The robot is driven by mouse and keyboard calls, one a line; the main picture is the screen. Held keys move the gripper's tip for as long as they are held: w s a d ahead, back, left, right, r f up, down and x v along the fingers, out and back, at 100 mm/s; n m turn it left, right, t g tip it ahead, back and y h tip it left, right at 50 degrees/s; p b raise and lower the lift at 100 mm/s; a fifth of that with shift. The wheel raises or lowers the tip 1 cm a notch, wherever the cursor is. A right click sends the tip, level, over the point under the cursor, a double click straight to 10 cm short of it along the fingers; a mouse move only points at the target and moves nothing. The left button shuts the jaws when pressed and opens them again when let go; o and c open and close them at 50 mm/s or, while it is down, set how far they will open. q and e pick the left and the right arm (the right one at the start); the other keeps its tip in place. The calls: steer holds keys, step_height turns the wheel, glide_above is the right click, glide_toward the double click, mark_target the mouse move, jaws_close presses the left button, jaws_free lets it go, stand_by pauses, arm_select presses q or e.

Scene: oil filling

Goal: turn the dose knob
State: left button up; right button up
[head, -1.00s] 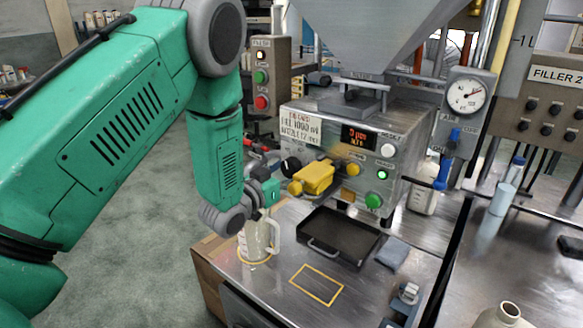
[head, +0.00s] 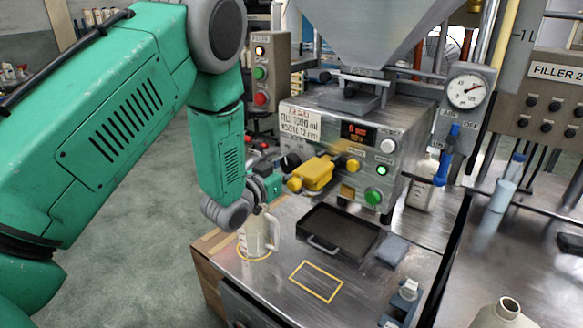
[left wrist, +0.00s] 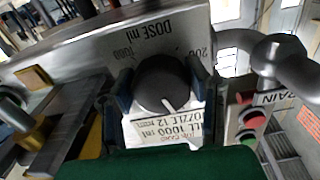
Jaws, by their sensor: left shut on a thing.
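The dose knob (left wrist: 165,82) is a dark round knob with a white pointer line on the filler's front panel, under the printed "DOSE ml" scale in the left wrist view. My left gripper (left wrist: 164,88) is shut on it, with one finger on each side. The pointer slants toward the lower right of that view. In the head view the knob (head: 290,163) is a dark shape at the left of the panel, beside my left gripper (head: 275,180). My right gripper is not in view.
A yellow valve block (head: 314,174) juts out just right of the gripper. A clear jug (head: 257,237) stands below it on the metal bench. A black tray (head: 340,236) lies in front of the filler (head: 410,130). A yellow-outlined square (head: 316,282) on the bench is empty.

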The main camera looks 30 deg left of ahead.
arm_select(q)
steer(key=o, duration=1.2)
steer(key=shift+c, duration=0.2)
steer(key=shift+s, duration=0.1)
steer(key=shift+s+a, duration=0.1)
steer(key=shift+s, duration=0.25)
steer(key=s, duration=1.1)
steer(key=shift+a, duration=0.45)
steer(key=shift+f, duration=0.1)
